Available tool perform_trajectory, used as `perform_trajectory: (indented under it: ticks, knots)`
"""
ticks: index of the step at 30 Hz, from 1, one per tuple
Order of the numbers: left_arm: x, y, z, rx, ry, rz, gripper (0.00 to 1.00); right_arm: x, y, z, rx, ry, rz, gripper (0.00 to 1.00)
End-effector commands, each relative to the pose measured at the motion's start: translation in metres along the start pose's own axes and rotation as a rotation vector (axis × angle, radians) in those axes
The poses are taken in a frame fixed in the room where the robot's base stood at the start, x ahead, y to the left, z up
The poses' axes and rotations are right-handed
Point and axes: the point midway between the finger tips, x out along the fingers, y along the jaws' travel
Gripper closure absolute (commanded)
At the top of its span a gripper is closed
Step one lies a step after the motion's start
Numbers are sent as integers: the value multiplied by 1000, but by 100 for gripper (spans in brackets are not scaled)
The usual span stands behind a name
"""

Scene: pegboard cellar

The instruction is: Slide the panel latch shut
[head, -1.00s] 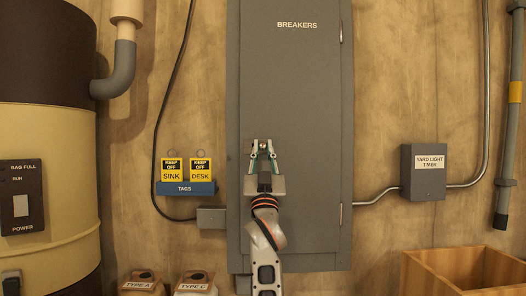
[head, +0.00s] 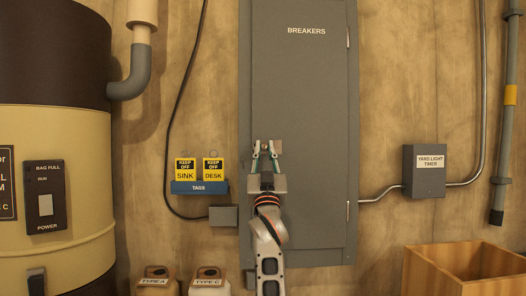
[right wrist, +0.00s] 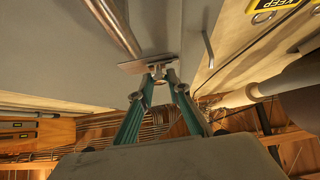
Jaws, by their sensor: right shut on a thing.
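The grey breaker panel (head: 305,95), marked BREAKERS, stands on the wall with its door flush in its frame. My right gripper (head: 265,148) is at the door's left edge, shut on the small knob of the panel latch (head: 278,146). The latch's light plate shows to the right of the fingers. In the right wrist view the green fingers (right wrist: 158,74) pinch the latch beneath a metal plate (right wrist: 147,64). The bolt's tip is mostly hidden by the fingers. My left gripper is not in view.
A blue tag holder (head: 199,188) with yellow KEEP OFF tags sits left of the panel, above a small grey box (head: 223,215). A yard light timer box (head: 424,171) is at right, above a wooden crate (head: 462,268). A large tank (head: 50,140) stands at far left.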

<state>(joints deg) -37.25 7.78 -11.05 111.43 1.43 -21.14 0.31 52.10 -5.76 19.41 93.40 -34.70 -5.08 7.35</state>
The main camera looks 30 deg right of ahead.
Motion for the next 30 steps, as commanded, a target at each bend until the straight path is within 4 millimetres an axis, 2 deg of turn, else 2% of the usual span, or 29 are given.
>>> perform_trajectory:
  ticks: [5,6,7,17,22,30]
  knots:
    - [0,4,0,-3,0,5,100,-1,-4,0,3,-1,-5,100]
    - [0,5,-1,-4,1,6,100,-1,-4,0,3,0,-6,76]
    - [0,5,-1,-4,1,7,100,-1,-4,0,3,0,-6,68]
    - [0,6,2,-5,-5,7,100,-1,-3,0,2,0,-4,67]
    - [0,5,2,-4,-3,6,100,-13,-5,1,3,-1,-6,67]
    - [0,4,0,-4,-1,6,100,-48,-4,-35,3,1,-5,67]
